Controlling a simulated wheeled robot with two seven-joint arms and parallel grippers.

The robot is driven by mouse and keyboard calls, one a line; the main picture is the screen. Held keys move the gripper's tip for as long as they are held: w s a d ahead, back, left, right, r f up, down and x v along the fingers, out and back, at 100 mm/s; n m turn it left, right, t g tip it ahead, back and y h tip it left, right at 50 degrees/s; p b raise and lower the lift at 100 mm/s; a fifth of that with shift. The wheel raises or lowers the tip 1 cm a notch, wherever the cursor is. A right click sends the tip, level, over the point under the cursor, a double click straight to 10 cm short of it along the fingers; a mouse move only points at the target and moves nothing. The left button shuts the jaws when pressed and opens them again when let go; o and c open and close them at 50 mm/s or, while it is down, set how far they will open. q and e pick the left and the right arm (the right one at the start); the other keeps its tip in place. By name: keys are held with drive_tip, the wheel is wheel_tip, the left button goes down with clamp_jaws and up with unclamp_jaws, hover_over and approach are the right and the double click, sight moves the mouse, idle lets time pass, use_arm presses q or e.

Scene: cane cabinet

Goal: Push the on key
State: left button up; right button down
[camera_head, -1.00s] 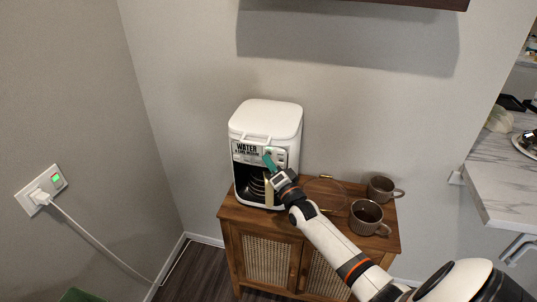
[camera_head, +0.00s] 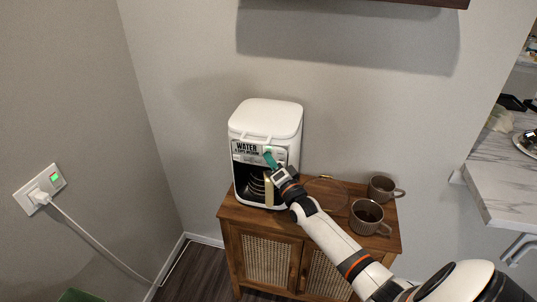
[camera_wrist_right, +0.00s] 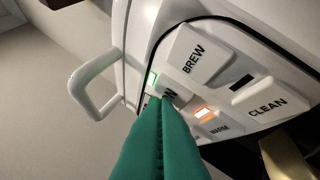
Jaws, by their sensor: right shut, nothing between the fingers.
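A white coffee maker (camera_head: 265,120) stands on the wooden cabinet, and its front panel fills much of the right wrist view (camera_wrist_right: 215,70). The on key (camera_wrist_right: 168,92) is mostly hidden behind my fingertips; only part of its lettering shows. A green light (camera_wrist_right: 152,79) glows beside it. My right gripper (camera_head: 269,158) is shut and empty, with its green fingers reaching up to the panel. In the wrist view its fingertips (camera_wrist_right: 165,100) overlap the on key and look to be at or touching it; I cannot tell how far it is pressed. My left gripper is out of view.
The brew key (camera_wrist_right: 193,58), the clean key (camera_wrist_right: 266,104) and a warm key with an orange light (camera_wrist_right: 203,112) lie close by. Two brown mugs (camera_head: 366,217) (camera_head: 381,188) stand on the cabinet (camera_head: 233,211) right of my forearm. A plugged outlet (camera_head: 41,189) is on the left wall.

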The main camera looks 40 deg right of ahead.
drive_tip(key=shift+w, duration=0.1)
idle(0.3)
drive_tip(key=shift+s+a+p, duration=0.35)
drive_tip(key=shift+s+a, duration=0.05)
idle(0.4)
drive_tip(key=s+a+p, duration=0.3)
drive_tip(key=s+a, duration=0.1)
drive_tip(key=shift+a+p, duration=0.3)
drive_tip(key=shift+p, duration=0.05)
drive_tip(key=shift+f, duration=0.1)
idle(0.4)
